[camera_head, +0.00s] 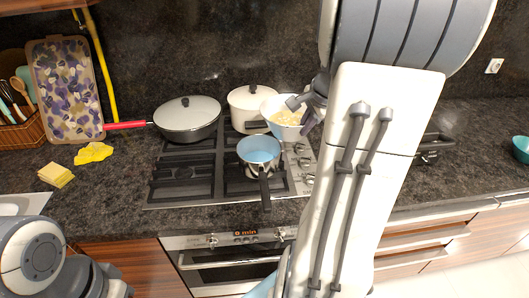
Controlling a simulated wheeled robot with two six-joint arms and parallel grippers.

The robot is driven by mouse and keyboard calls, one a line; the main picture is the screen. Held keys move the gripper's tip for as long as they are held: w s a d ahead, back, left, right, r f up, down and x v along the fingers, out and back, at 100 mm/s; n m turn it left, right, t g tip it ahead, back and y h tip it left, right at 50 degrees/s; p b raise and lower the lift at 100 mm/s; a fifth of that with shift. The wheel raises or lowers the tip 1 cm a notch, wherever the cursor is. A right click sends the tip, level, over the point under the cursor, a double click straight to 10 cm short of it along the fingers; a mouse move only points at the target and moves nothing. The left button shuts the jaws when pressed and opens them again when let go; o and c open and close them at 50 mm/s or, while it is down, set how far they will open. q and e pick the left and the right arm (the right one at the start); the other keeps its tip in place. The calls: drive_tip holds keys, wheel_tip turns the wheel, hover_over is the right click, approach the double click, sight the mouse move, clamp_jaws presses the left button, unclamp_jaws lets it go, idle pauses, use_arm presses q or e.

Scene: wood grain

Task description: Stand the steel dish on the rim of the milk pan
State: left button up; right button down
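The milk pan (259,149), a small pan with a pale blue inside and a dark handle pointing to the front, sits on the right front part of the hob. A pale round dish (272,101) with yellowish food in it, which I take for the steel dish, is just behind and right of the pan. It looks raised and a little tilted. My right gripper (301,112) is at the dish's right rim and seems shut on it, one finger inside and one outside. My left arm shows at the lower left, its gripper out of view.
A lidded grey pan (187,117) with a red handle and a white lidded pot (245,104) stand at the back of the hob (165,195). Yellow sponges (56,175) and a yellow cloth (93,152) lie left. A teal bowl (521,147) is far right.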

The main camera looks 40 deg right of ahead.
drive_tip(key=w+a+f, duration=0.6)
drive_tip(key=a+f, duration=0.1)
drive_tip(key=f, duration=0.2)
drive_tip(key=shift+f, duration=0.15)
drive_tip(key=c, duration=1.1)
unclamp_jaws()
drive_tip(key=shift+f, duration=0.1)
